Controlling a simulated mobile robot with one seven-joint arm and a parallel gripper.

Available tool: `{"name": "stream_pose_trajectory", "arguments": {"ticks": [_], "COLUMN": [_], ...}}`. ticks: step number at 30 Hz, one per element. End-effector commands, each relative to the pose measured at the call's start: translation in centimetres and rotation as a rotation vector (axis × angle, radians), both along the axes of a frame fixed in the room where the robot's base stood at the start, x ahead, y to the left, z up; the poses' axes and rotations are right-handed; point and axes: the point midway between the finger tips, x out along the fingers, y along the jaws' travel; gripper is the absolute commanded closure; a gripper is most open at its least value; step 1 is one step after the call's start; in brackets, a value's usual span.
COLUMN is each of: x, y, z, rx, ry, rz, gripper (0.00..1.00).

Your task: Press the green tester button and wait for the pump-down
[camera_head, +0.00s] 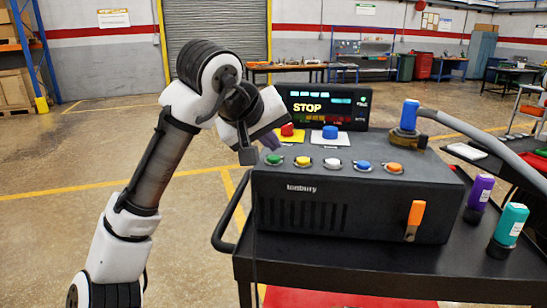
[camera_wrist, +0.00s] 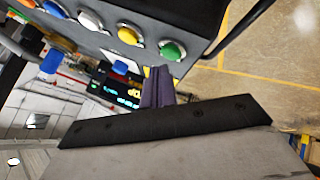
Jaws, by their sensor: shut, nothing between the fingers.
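The dark tester box (camera_head: 350,205) stands on a black cart, with a row of buttons along its top front edge. The green button (camera_head: 274,159) is at the left end of the row. It also shows in the wrist view (camera_wrist: 172,50). My gripper (camera_head: 270,143) is shut and empty, its purple-grey fingers just above and behind the green button. In the wrist view the fingertips (camera_wrist: 158,70) appear close beside the button; I cannot tell whether they touch the box. The display (camera_head: 322,106) behind the box reads STOP in yellow.
Yellow (camera_head: 303,162), white, blue and orange buttons continue rightward. A red button (camera_head: 288,129) and a blue one (camera_head: 330,132) stand behind. A blue-topped fitting with a grey hose (camera_head: 480,138) is at the right. Purple (camera_head: 480,192) and teal (camera_head: 509,225) bottles stand on the cart (camera_head: 400,272).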

Motion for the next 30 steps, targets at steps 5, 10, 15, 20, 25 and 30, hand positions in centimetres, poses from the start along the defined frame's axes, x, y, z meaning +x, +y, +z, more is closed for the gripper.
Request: {"name": "stream_pose_trajectory", "arguments": {"ticks": [5, 10, 15, 20, 25, 30], "x": [0.0, 0.0, 0.0, 0.0, -0.01, -0.01], "y": [-0.02, -0.02, -0.01, -0.02, -0.02, -0.02], "z": [-0.63, -0.6, -0.63, -0.78, -1.0, -1.22], "rx": [-0.001, 0.0, 0.0, 0.0, 0.0, 0.0], "ry": [-0.001, -0.001, 0.0, 0.0, 0.0, 0.001], "rz": [0.0, 0.001, 0.0, 0.0, 0.0, -0.001], "gripper": [1.0, 1.0, 1.0, 1.0, 1.0, 1.0]}}
